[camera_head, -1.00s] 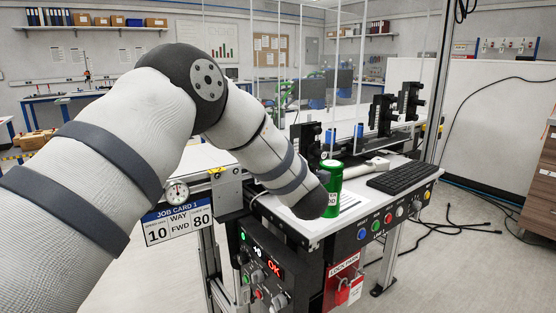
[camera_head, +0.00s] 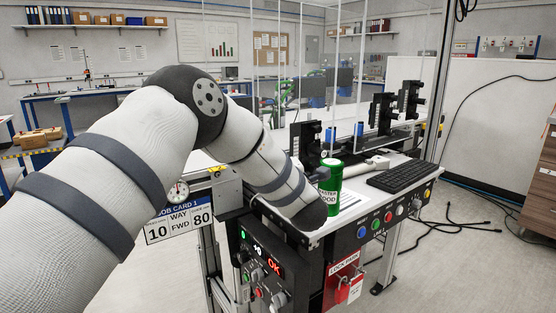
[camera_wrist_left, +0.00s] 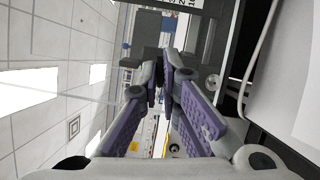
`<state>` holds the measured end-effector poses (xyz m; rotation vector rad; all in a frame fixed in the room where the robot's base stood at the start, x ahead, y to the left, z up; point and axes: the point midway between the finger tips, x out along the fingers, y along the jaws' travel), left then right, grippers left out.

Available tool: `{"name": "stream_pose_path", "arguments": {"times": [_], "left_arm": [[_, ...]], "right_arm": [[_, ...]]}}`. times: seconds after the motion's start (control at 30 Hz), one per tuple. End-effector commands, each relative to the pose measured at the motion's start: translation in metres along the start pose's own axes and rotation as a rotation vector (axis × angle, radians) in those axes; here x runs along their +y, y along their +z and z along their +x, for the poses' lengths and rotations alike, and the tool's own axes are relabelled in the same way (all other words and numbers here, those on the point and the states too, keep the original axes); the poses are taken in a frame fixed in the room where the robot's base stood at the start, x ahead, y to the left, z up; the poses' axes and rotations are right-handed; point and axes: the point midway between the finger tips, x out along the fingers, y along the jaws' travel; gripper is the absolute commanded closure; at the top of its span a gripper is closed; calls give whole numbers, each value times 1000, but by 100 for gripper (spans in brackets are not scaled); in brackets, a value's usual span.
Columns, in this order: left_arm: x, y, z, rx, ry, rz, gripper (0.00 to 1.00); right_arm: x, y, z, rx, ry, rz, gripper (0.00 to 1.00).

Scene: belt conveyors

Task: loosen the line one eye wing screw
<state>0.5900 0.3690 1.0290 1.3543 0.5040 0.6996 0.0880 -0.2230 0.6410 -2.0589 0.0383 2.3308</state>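In the head view my left arm reaches in from the left over the control station; its gripper is hidden behind the forearm. The left wrist view shows my left gripper (camera_wrist_left: 162,76) with purple pads and fingertips close together. Dark parts show at the tips; I cannot tell whether the fingers hold anything. A dark grey block (camera_wrist_left: 147,27) and a dark bracket-like part lie just beyond the tips. I cannot single out the wing screw in either view. A metal block with a yellow top (camera_head: 217,172) sits left of the forearm. My right gripper is not in view.
A green canister (camera_head: 330,188) stands close to my left forearm. The job card (camera_head: 180,222), dial gauge (camera_head: 178,192), control panel (camera_head: 262,265) and red lock box (camera_head: 343,283) are at the front.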

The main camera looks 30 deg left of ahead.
Motion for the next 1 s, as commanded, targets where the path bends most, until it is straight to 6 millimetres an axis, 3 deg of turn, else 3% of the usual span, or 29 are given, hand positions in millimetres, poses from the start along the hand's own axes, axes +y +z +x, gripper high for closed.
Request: {"name": "stream_pose_path", "arguments": {"times": [0.07, 0.2, 0.53, 0.9, 1.0], "left_arm": [[0, 0, 0, 1, 0, 0, 100], [0, 0, 0, 1, 0, 1, 75], [0, 1, -5, -1, -2, 1, 75], [0, 0, -96, -3, -2, 3, 75], [0, 0, -111, 0, 0, 2, 75]], "right_arm": [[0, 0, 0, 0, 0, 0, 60], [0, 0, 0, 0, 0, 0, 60], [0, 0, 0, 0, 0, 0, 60], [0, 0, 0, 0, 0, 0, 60], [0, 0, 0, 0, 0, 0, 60]]}}
